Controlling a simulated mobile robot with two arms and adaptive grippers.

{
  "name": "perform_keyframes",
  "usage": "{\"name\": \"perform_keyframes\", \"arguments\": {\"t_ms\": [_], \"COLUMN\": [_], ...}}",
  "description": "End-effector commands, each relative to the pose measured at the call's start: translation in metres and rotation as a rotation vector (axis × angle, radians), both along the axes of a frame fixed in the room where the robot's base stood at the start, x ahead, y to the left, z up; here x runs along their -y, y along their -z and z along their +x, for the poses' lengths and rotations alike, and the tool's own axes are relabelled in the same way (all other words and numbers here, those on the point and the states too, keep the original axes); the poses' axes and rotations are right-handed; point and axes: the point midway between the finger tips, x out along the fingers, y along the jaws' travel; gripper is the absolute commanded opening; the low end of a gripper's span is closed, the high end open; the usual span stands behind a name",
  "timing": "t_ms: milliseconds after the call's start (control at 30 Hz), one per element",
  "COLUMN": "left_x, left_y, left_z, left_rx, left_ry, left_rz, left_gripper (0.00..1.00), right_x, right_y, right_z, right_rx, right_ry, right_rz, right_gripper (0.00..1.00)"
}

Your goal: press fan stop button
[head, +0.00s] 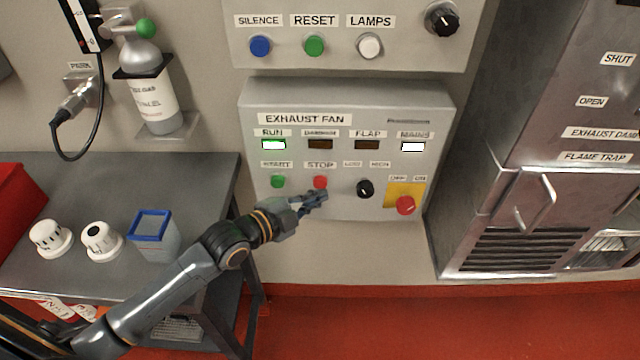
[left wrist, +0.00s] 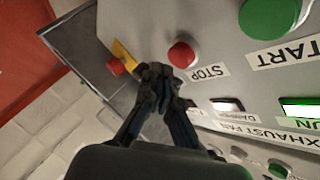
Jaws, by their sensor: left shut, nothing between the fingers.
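The exhaust fan panel (head: 350,110) is a grey box on the wall. Its red STOP button (head: 320,182) sits under the STOP label, right of the green START button (head: 278,181). My left gripper (head: 318,199) is shut and empty, just below the STOP button in the head view. In the left wrist view the STOP button (left wrist: 182,54) shows beside the shut fingertips (left wrist: 158,72), with a visible gap in the picture. I cannot tell how far the tips are from the panel face. The RUN lamp (head: 273,145) is lit green. My right gripper is not in view.
A black knob (head: 365,188) and a red knob (head: 405,205) on a yellow plate are right of STOP. An upper panel (head: 350,30) hangs above. A bench (head: 190,190) with white caps and a blue-rimmed container (head: 152,226) stands left. A metal cabinet (head: 530,200) is right.

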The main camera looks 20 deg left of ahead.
Motion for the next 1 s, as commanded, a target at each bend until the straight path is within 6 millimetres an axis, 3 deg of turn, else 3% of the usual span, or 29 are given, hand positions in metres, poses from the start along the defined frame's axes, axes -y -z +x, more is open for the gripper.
{"name": "perform_keyframes", "arguments": {"t_ms": [1000], "left_x": [-0.003], "left_y": [0.000], "left_z": [0.010], "left_rx": [0.000], "left_ry": [0.000], "left_rz": [0.000], "left_gripper": [0.00], "right_x": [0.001], "right_y": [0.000], "right_z": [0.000], "right_rx": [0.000], "right_ry": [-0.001], "right_rz": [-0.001], "right_gripper": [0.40]}}
